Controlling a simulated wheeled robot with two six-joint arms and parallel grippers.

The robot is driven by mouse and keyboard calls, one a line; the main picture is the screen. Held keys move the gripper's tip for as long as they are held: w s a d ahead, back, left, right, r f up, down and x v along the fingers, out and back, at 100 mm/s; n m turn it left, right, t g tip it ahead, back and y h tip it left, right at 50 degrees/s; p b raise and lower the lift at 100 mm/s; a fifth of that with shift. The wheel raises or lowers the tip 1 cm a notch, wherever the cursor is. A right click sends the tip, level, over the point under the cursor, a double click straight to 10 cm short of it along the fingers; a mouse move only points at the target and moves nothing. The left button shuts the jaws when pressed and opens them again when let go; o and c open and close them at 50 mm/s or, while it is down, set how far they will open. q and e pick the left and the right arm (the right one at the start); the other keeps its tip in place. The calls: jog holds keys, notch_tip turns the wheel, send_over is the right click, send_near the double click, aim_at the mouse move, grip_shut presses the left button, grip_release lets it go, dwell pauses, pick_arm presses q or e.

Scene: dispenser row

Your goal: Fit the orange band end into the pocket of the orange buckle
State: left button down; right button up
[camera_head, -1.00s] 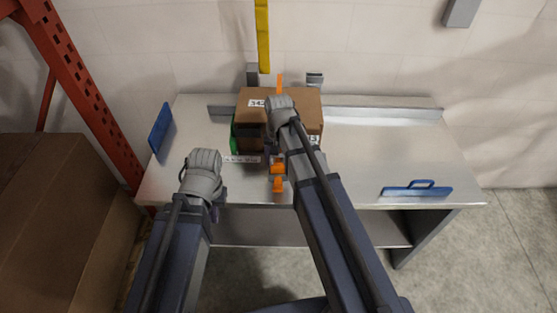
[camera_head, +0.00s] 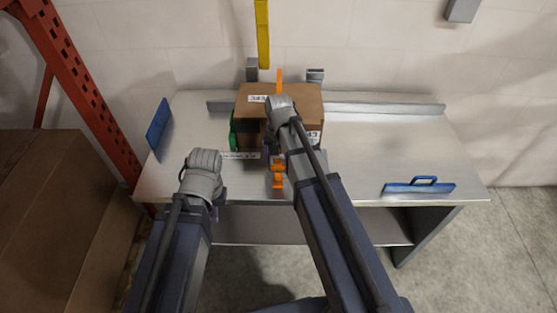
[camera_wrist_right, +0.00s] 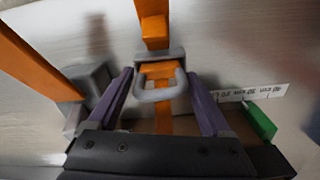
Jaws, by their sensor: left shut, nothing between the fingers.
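My right gripper (camera_wrist_right: 160,88) has its two purple fingers on either side of a grey loop on the orange band end (camera_wrist_right: 159,70) and holds it by that loop. In the head view my right gripper (camera_head: 272,152) is down at the front of the carton, largely behind its own arm. A wider orange piece, seemingly the orange buckle (camera_wrist_right: 153,28), lies in line just beyond the grey end; it also shows in the head view (camera_head: 278,181).
The brown carton (camera_head: 300,98) stands on the metal table (camera_head: 365,150), with a green part at its left. A ruler strip (camera_wrist_right: 262,93) lies nearby. Another orange strip (camera_wrist_right: 35,60) meets a grey block (camera_wrist_right: 88,85). A blue-handled tool (camera_head: 420,187) lies at the right.

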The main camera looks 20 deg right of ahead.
jog(key=shift+o, duration=1)
notch_tip(320, 180, up, 8)
jog(key=p, duration=0.8)
jog(key=shift+f, duration=0.1)
